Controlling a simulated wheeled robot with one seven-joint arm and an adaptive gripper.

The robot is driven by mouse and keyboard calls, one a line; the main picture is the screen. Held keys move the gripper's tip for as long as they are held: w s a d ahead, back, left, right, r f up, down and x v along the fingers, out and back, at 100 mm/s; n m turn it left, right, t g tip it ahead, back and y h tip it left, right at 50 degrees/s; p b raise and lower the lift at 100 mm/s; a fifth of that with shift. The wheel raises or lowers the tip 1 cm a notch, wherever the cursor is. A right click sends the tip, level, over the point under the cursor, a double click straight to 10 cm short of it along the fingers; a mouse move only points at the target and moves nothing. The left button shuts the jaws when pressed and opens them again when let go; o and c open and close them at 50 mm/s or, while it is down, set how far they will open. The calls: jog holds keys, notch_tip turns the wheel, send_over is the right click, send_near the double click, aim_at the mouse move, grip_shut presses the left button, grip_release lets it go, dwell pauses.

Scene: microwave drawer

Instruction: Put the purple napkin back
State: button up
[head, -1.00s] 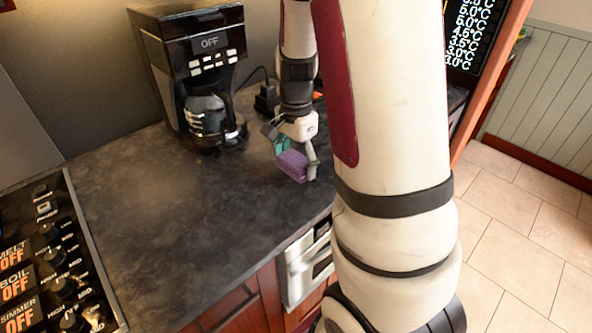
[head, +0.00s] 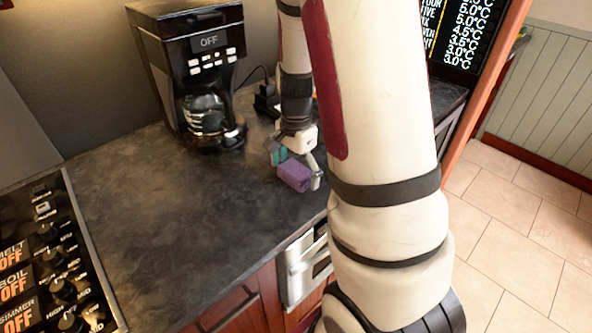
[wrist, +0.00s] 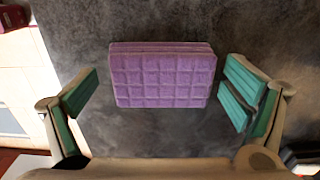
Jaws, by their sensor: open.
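The purple napkin (head: 294,175) is a thick, quilted block lying on the dark countertop, near its right edge. In the wrist view the napkin (wrist: 163,78) lies between my two fingers, with a gap on each side. My gripper (head: 297,168) is open and low over the counter at the napkin. Its teal finger pads show on both sides in the wrist view (wrist: 160,100). Neither pad clearly touches the napkin.
A coffee maker (head: 192,75) stands at the back, left of my gripper. A control panel with knobs (head: 60,262) is at the far left. A steel-fronted unit (head: 305,262) sits below the counter edge. The middle of the countertop (head: 165,220) is clear.

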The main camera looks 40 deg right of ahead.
aim_at(296, 170)
notch_tip(296, 170, up, 12)
jog(key=s+a+r+n+t, duration=0.2)
jog(key=s+a+r+n, duration=0.3)
jog(key=s+a+n, duration=0.3)
jog(key=s+a+r+n+t, duration=0.2)
jog(key=s+a+r+n, duration=0.3)
jog(key=s+a+n, duration=0.2)
jog(key=a+n+p, duration=0.1)
jog(key=a+n, duration=0.1)
jog(key=shift+s+a+n+t, duration=0.3)
jog(key=shift+s+a, duration=0.05)
jog(key=shift+s, duration=0.05)
jog(key=shift+c, duration=0.3)
dwell(0.4)
